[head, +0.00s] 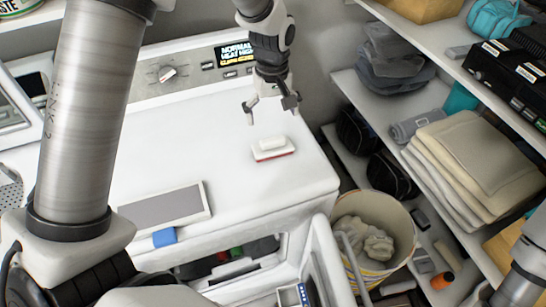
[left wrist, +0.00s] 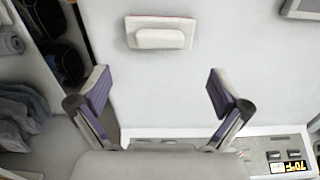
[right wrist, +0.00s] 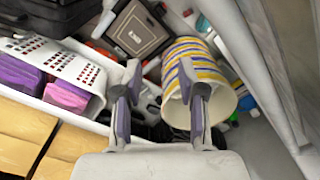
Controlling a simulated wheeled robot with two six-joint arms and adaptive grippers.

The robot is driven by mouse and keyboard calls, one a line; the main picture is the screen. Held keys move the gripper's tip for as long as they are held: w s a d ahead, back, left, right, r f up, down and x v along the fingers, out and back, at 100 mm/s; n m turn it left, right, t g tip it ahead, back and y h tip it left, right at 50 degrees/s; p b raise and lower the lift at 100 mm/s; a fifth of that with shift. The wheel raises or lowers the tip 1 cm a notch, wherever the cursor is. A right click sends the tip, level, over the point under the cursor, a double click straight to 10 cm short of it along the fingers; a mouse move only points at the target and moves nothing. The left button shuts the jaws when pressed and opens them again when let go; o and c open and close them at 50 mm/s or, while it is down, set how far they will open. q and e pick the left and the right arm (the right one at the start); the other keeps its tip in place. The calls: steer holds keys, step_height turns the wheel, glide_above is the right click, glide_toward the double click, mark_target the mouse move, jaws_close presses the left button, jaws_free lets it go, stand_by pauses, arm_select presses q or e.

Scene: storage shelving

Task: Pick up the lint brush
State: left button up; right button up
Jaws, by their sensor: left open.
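The lint brush (head: 272,148) is a small white block with a red base edge. It lies on the white dryer top, right of its middle. It also shows in the left wrist view (left wrist: 160,38), near the top and ahead of the fingertips. My left gripper (head: 271,110) is open and empty above the dryer, behind the brush and apart from it. Its two spread fingers (left wrist: 158,92) show in the left wrist view. My right gripper (right wrist: 160,85) shows in the right wrist view with its fingers apart and nothing between them, over the floor area with the striped bin.
The dryer's control panel (head: 180,75) rises behind its top. A grey flat panel with a blue tab (head: 165,207) lies at front left. A striped bin (head: 372,235) stands right of the dryer. Shelves with folded towels (head: 480,165) line the right side.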

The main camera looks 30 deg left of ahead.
mark_target(273, 139)
arm_select(q)
steer(key=shift+w+f, duration=0.15)
steer(key=shift+f, duration=0.35)
steer(key=shift+w+f, duration=0.15)
steer(key=shift+f, duration=0.65)
steer(key=f+p, duration=0.1)
steer(key=s+f+p, duration=0.1)
steer(key=shift+s+d+f, duration=0.1)
steer(key=shift+f, duration=0.25)
steer(key=f, duration=0.2)
steer(key=f+p, duration=0.1)
steer(key=shift+w+f, duration=0.1)
steer(key=shift+w, duration=0.15)
steer(key=shift+w+f, duration=0.1)
steer(key=shift+f, duration=0.15)
steer(key=shift+s+r, duration=0.15)
steer(key=shift+s, duration=0.05)
steer(key=c, duration=1.2)
arm_select(e)
steer(key=shift+r, duration=0.85)
